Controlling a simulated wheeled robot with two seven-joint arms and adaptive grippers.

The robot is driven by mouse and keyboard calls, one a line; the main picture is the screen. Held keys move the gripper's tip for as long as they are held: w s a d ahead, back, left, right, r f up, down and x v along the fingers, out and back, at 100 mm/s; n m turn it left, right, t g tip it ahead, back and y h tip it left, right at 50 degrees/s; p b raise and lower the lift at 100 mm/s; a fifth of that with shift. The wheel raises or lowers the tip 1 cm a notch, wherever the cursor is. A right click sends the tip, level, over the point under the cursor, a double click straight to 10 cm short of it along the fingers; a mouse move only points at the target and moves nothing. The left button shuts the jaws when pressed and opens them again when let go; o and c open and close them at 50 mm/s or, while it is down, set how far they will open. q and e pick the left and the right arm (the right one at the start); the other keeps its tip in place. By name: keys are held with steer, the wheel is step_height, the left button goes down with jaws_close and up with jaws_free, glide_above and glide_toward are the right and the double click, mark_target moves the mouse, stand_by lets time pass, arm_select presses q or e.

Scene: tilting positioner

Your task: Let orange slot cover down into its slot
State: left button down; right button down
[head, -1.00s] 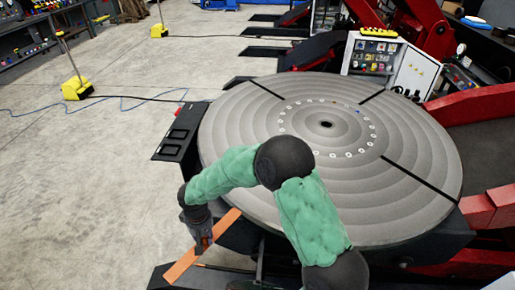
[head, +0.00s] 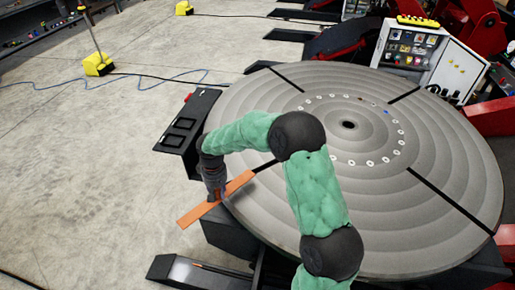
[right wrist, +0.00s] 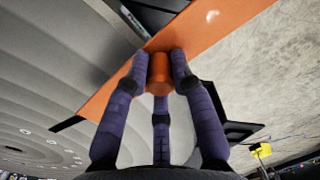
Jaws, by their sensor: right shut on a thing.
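My right gripper (head: 213,197) is shut on the orange slot cover (head: 240,181), a long flat strip. In the right wrist view, the fingers (right wrist: 158,60) close around the orange knob (right wrist: 159,74) on the cover (right wrist: 215,22). In the head view, the cover's inner end overlaps the rim of the round grey table (head: 400,240); its outer end sticks out past the rim. A dark slot (head: 265,166) runs inward just beyond the inner end, roughly in line with it. I cannot tell the height gap. My left gripper is not in view.
Other dark slots (head: 287,76) cut the table top. A ring of white-rimmed holes (head: 371,163) surrounds the centre hole (head: 348,125). A black bracket (head: 187,125) sits at the table's left edge. A control cabinet (head: 412,48) stands behind. Floor on the left is mostly clear.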

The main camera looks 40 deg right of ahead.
steer(key=w+d+m+p, duration=0.1)
steer(key=d+p, duration=0.3)
steer(key=d, duration=0.7)
steer(key=w+d+r+m+p, duration=0.1)
steer(key=w+d+p, duration=0.2)
steer(key=d, duration=0.7)
steer(key=shift+w+d+r+p, duration=0.2)
steer(key=shift+w+d+p, duration=0.15)
steer(key=shift+p, duration=0.25)
steer(key=shift+f+b, duration=1.5)
steer(key=shift+f, duration=0.4)
steer(key=shift+f, duration=0.1)
steer(key=shift+s+f+b, duration=0.1)
steer(key=shift+f+b, duration=1.05)
steer(key=shift+f, duration=0.3)
steer(key=c, duration=1)
jaws_free()
steer(key=shift+o, duration=0.4)
